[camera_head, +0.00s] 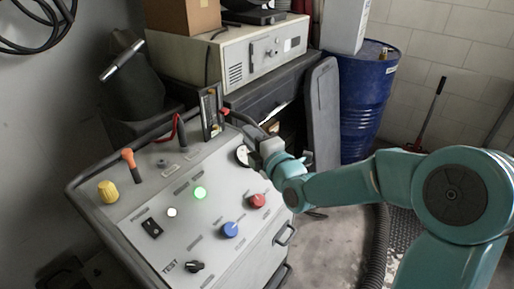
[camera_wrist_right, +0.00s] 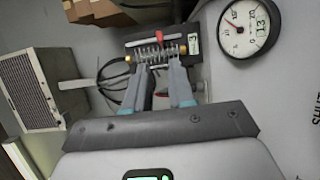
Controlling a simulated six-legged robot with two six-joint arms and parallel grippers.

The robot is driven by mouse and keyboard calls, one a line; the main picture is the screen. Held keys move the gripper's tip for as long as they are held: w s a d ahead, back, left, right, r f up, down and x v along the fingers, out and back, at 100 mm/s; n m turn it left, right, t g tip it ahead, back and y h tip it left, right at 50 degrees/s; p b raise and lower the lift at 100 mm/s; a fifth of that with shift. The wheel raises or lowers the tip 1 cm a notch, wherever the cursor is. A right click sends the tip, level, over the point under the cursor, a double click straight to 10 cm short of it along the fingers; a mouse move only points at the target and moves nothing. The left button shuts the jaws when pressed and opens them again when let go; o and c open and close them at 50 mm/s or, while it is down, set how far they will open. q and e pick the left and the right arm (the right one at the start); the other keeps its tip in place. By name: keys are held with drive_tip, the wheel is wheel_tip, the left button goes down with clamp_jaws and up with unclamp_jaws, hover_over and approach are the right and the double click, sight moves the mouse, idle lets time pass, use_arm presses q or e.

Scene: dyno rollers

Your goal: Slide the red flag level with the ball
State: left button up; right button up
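The red flag (camera_wrist_right: 159,37) sticks out from the upper edge of a small dark gauge (camera_wrist_right: 152,50) in the right wrist view. The gauge has a coil-like clear tube with brass-coloured ends. I cannot pick out the ball in it. In the head view the gauge (camera_head: 210,112) stands upright at the panel's back edge, with the red flag (camera_head: 225,111) on its right. My right gripper (camera_wrist_right: 160,65) is open, its two fingers apart and pointing at the gauge, just short of the flag. It also shows in the head view (camera_head: 238,117). My left gripper is not in view.
A round dial (camera_wrist_right: 250,27) sits close beside the gauge. The grey panel (camera_head: 130,215) carries an orange-topped lever (camera_head: 128,157), a yellow knob (camera_head: 107,191), a blue knob (camera_head: 230,230), a red knob (camera_head: 257,201) and a lit green lamp (camera_head: 200,194). A blue drum (camera_head: 362,105) stands behind.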

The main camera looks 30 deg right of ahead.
drive_tip(key=s, duration=0.3)
drive_tip(key=shift+a, duration=0.1)
idle(0.8)
